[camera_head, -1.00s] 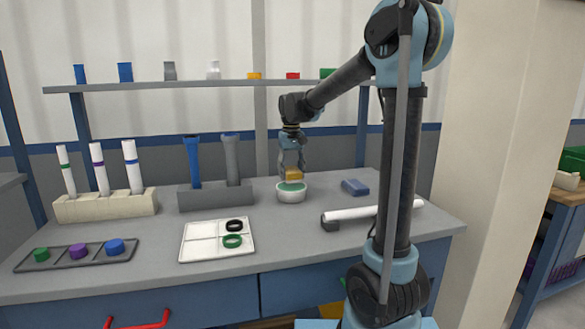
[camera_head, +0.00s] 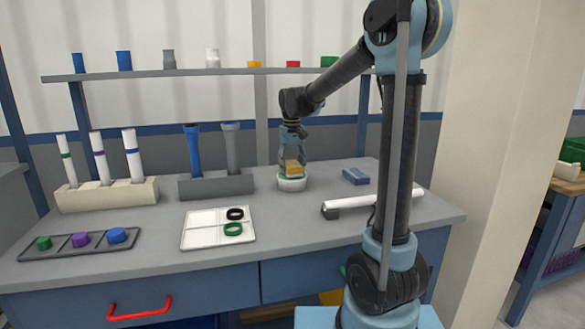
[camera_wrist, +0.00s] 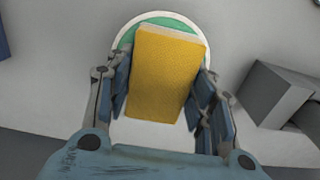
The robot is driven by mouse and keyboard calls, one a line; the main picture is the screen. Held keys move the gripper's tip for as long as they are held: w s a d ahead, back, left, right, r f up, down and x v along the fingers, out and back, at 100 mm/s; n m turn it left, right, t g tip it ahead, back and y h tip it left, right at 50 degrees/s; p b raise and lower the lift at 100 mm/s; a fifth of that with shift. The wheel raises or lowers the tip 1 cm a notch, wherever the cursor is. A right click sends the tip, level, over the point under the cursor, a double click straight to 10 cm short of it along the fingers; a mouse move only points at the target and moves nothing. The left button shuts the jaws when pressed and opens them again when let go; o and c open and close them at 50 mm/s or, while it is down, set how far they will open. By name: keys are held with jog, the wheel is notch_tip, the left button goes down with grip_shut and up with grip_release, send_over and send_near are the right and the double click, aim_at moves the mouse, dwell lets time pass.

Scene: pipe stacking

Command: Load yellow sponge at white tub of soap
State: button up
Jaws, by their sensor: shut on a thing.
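The yellow sponge (camera_head: 294,167) is between the two fingers of my gripper (camera_head: 292,163), which is shut on it. In the wrist view the sponge (camera_wrist: 163,75) fills the space between the fingers of my gripper (camera_wrist: 165,98). The white tub of soap (camera_head: 291,184) stands on the bench directly below the sponge. In the wrist view the tub's white rim and green soap (camera_wrist: 126,38) show around the sponge's far end. The sponge hides most of the soap, and I cannot tell whether it touches the soap.
A grey rack (camera_head: 216,186) with two pipes stands left. A white tray (camera_head: 203,236) with two rings is in front. A shelf (camera_head: 220,77) runs behind.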

aim_at(292, 163)
jog(key=shift+f, duration=0.5)
dwell(1.5)
jog(key=shift+r, duration=3.55)
